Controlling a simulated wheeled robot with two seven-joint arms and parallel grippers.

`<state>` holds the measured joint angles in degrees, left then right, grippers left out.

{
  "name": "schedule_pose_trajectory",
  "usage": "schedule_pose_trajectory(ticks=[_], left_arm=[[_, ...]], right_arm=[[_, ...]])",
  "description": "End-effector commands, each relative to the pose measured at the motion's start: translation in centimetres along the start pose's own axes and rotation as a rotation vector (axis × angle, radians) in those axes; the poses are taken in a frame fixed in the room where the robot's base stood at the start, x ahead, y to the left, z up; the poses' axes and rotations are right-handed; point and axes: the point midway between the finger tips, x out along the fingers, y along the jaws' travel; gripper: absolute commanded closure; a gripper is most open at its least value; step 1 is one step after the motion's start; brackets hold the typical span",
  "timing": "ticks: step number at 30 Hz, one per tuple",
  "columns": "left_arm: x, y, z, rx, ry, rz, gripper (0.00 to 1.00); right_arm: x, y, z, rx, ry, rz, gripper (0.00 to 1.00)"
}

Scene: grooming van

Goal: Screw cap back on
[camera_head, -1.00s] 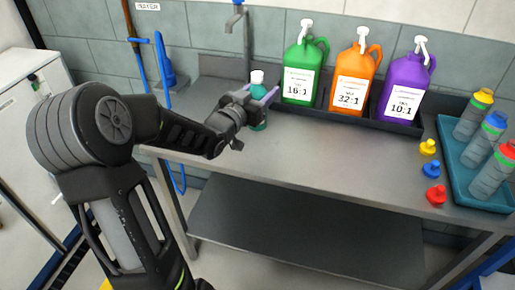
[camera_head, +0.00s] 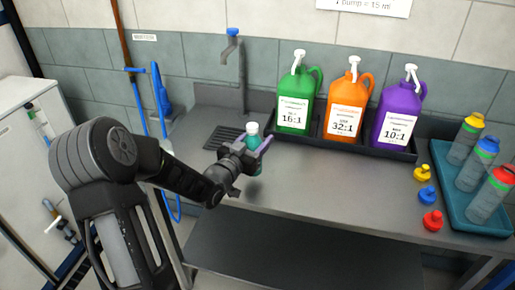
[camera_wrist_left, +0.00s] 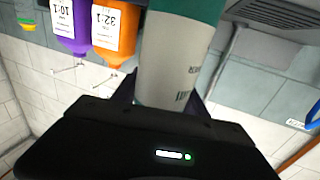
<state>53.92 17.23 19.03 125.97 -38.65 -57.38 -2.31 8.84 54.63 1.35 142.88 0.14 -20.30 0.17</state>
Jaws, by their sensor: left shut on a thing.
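My left gripper (camera_head: 256,156) is shut on a teal bottle with a white top (camera_head: 252,129), near the left part of the steel bench. It holds the bottle roughly upright, and the jaws hide part of it. In the left wrist view the bottle (camera_wrist_left: 178,55) fills the upper middle, with a pale label and a teal band; its top is out of that view. Three loose caps lie on the bench at the right: yellow (camera_head: 424,173), blue (camera_head: 427,196) and red (camera_head: 432,221). My right gripper is not in view.
Green (camera_head: 295,108), orange (camera_head: 346,108) and purple (camera_head: 398,112) pump jugs stand in a black tray at the back. A tap (camera_head: 232,45) is behind. The bench middle (camera_head: 330,185) is clear.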

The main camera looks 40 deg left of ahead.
Motion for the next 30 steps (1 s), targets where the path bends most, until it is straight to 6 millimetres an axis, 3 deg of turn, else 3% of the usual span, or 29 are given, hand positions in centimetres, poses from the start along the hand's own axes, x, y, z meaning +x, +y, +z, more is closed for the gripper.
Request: schedule_pose_trajectory(ticks=[7,20,21,28,30], left_arm=[[0.0,0.0,3.2,-0.003,-0.002,0.0,1.0],[0.0,0.0,4.0,0.0,0.001,0.0,1.0],[0.0,0.0,3.9,-0.001,0.0,0.0,0.48],[0.0,0.0,3.8,-0.001,-0.001,0.0,0.29],[0.0,0.0,3.8,-0.001,-0.001,0.0,0.28]], right_arm=[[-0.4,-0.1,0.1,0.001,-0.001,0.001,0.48],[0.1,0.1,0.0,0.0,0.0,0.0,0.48],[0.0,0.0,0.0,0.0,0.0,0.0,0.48],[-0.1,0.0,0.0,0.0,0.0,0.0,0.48],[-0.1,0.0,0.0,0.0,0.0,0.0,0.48]])
